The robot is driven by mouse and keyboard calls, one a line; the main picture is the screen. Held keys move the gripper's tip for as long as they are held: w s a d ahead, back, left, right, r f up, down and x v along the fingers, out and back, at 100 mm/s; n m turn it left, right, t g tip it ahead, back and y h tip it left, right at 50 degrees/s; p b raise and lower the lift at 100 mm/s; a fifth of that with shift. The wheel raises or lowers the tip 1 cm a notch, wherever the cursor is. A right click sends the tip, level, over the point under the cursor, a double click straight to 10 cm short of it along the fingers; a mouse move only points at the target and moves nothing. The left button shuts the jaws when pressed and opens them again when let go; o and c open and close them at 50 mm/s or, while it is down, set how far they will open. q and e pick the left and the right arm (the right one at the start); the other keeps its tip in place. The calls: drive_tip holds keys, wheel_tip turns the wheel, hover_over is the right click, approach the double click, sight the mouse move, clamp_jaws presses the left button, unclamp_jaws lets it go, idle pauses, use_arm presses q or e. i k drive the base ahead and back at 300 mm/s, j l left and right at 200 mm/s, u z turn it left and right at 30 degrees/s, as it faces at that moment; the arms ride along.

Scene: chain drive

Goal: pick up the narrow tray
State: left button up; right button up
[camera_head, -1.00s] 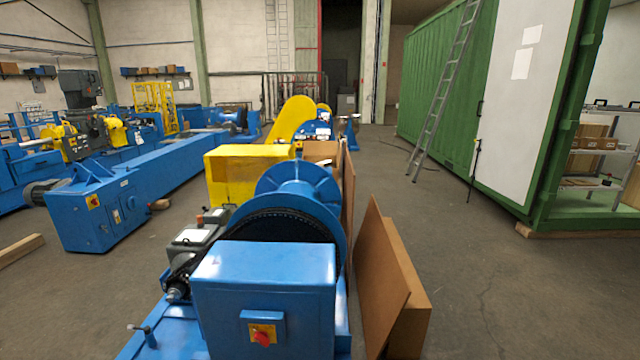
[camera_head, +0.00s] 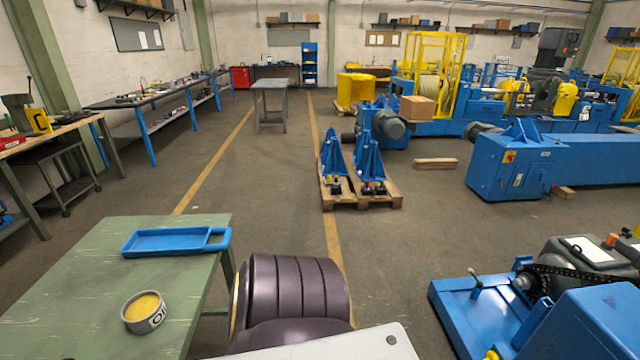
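A narrow blue tray (camera_head: 172,241) with a handle loop at its right end lies flat on the worn green table (camera_head: 88,284) at the lower left. It appears empty. Neither of my grippers is in view, so I cannot see whether they are open or shut. Nothing touches the tray apart from the tabletop.
A round tin with yellow contents (camera_head: 145,312) stands in front of the tray. Blue machinery (camera_head: 600,318) is at the lower right. Blue stands on a wooden pallet (camera_head: 370,200) are farther ahead. Floor between the table and the pallet is clear.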

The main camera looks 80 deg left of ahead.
sight(191, 240)
drive_tip(key=u, duration=0.95)
drive_tip(key=l+u, duration=0.15)
drive_tip(key=u, duration=0.3)
drive_tip(key=i+u, duration=0.1)
drive_tip(key=u, duration=0.35)
drive_tip(key=l+u, duration=0.1)
drive_tip(key=u, duration=0.85)
drive_tip(key=l+u, duration=0.1)
drive_tip(key=u, duration=0.85)
drive_tip(key=k, duration=0.05)
